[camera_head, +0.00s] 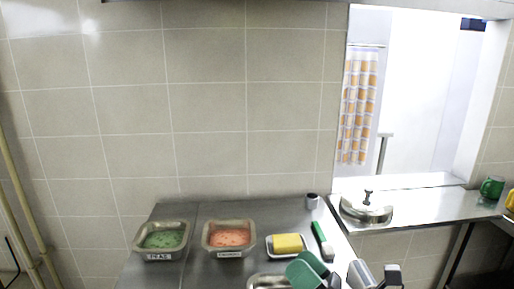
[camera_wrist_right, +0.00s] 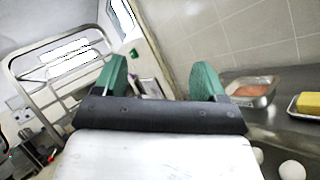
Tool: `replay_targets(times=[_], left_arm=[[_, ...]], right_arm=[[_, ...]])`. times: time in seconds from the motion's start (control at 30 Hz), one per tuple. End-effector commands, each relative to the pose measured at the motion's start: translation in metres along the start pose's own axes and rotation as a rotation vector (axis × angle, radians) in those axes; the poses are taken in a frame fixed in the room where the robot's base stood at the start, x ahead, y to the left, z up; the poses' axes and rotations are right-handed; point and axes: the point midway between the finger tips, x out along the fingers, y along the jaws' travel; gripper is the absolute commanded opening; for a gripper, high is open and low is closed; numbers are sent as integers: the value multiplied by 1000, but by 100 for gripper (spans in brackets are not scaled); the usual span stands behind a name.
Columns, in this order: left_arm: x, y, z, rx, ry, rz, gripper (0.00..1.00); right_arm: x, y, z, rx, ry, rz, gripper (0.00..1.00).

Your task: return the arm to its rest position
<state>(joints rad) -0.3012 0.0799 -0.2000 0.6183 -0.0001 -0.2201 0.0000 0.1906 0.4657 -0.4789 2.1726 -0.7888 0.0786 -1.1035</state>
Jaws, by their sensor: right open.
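My right gripper (camera_head: 311,272) is at the bottom of the head view, over the front of the steel counter (camera_head: 190,275). Its green fingers also show in the right wrist view (camera_wrist_right: 162,80), spread apart with nothing held between them. Part of my right arm shows beside it at the bottom edge. My left gripper is in neither view.
The counter holds a pan of green food (camera_head: 163,240), a pan of orange food (camera_head: 229,238), a yellow block on a white tray (camera_head: 287,244) and a green-handled tool (camera_head: 321,238). A lidded pot (camera_head: 367,207) stands right. White round things (camera_wrist_right: 292,170) show in the wrist view.

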Motion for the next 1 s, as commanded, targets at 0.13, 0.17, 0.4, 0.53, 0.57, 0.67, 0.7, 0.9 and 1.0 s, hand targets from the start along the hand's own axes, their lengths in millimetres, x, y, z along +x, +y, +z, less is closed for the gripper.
replay_targets(times=[0.13,0.17,0.4,0.53,0.57,0.67,0.7,0.9,1.0], left_arm=[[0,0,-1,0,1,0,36],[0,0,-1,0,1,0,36],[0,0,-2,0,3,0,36],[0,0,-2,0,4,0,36],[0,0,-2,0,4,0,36],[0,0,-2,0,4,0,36],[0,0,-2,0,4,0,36],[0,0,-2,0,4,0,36],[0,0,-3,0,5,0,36]], right_arm=[[-45,-48,5,511,-255,-365,72],[-57,-57,2,611,-309,-437,72],[-180,-99,-50,1310,-790,-1015,72],[-237,-92,-84,1534,-1024,-1266,72],[-248,-88,-90,1573,-1071,-1314,72],[-279,-74,-110,1670,-1219,-1466,72],[-290,-67,-116,1700,-1275,-1520,72],[-337,-28,-144,1791,-1543,-1785,72],[-346,-44,-162,1784,-1560,-1814,72]])
